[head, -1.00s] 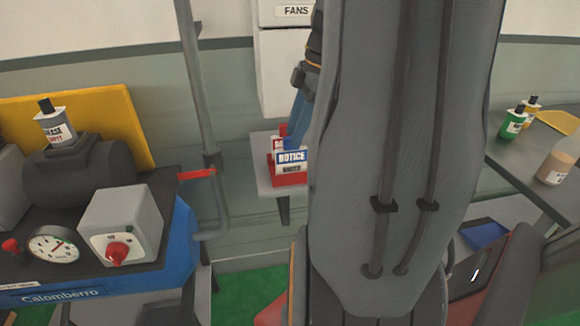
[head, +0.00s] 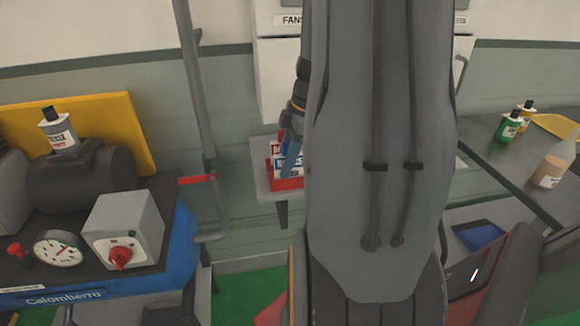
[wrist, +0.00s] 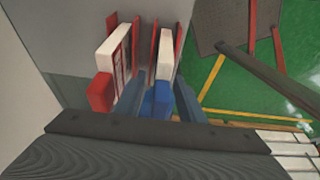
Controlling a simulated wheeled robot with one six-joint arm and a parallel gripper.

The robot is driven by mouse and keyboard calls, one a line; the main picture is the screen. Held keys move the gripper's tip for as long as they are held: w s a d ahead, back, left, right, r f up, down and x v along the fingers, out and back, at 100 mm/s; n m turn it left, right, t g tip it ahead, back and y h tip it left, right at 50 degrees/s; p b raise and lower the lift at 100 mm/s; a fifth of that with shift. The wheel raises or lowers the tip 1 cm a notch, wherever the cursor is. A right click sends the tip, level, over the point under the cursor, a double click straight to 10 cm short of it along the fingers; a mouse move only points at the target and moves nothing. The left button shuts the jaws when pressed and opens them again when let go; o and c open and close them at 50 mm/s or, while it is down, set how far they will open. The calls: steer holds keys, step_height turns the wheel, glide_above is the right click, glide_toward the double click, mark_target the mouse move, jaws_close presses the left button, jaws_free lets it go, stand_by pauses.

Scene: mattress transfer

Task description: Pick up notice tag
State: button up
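The notice tag, white with a blue end, stands upright in a slot of a red rack. In the wrist view its white body (wrist: 164,55) and blue end (wrist: 161,100) lie between the two blue-grey fingers of my gripper (wrist: 160,108). The fingers are apart, one on each side of the tag; contact is not clear. In the head view the gripper (head: 291,160) partly covers the notice tag (head: 281,166) and the red rack (head: 290,184). A white and red tag (wrist: 117,55) stands in the slot to the left.
The rack stands on a small grey shelf (head: 263,185) below a white cabinet (head: 280,80). A grey pole (head: 198,100) and a blue machine (head: 180,240) are to the left. A dark table (head: 510,160) with bottles is on the right. My arm blocks the middle.

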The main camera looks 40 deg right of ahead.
jaws_close()
steer(key=shift+r, duration=0.1)
